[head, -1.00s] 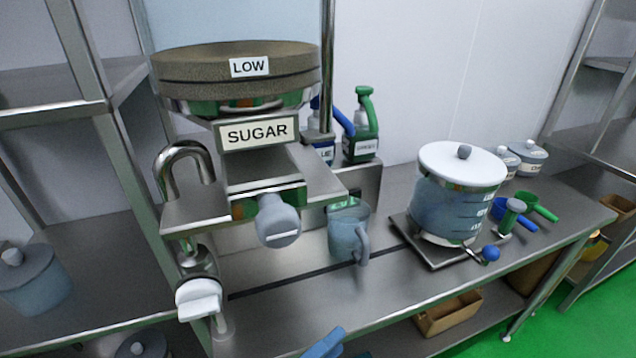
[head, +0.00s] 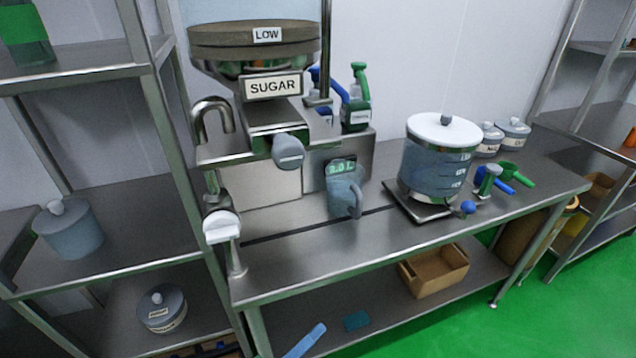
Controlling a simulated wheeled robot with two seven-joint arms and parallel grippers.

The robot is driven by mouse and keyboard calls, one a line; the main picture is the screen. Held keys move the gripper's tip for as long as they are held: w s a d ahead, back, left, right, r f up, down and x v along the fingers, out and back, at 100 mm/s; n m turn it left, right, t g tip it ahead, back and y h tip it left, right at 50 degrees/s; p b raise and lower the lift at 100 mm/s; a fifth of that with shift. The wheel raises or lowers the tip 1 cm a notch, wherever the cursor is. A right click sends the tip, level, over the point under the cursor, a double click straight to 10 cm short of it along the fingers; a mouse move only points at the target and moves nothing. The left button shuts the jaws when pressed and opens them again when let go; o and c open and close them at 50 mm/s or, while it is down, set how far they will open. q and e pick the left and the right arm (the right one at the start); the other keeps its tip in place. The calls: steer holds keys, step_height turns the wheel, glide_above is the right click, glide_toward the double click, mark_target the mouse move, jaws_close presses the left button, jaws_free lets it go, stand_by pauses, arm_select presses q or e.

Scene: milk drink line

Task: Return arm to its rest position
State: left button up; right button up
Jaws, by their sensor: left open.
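My right gripper is out of view.
The steel bench (head: 300,262) carries the sugar dispenser (head: 272,85), a grey jug (head: 345,192), a lidded clear pot (head: 432,165) and scoops (head: 512,172). A cardboard box (head: 435,270) and a teal piece (head: 357,321) lie on the lower shelf. The bench's front strip is clear.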

arm_select(q)
steer(key=s+a+f+m+g+y, duration=0.25)
steer(key=a+f, duration=0.25)
steer(key=f, duration=0.6)
steer(key=s+a+f+m+g+y, duration=0.1)
steer(key=a+f+y, duration=0.4)
steer(key=f, duration=0.5)
steer(key=s+a+f+m+g+y, duration=0.1)
steer(key=s+a+f+m+g, duration=0.1)
steer(key=s+f, duration=0.2)
steer(key=s+a+f+m+g+y, duration=0.1)
steer(key=s+f, duration=0.4)
steer(key=s, duration=0.6)
steer(key=s+a+f+m+g+y, duration=0.1)
steer(key=s+a+f+m+g, duration=0.2)
steer(key=s, duration=0.5)
step_height(320, 180, down, 2)
steer(key=shift+s+a+f+g, duration=0.1)
steer(key=shift+s+a+g, duration=0.15)
steer(key=shift+a+g, duration=0.4)
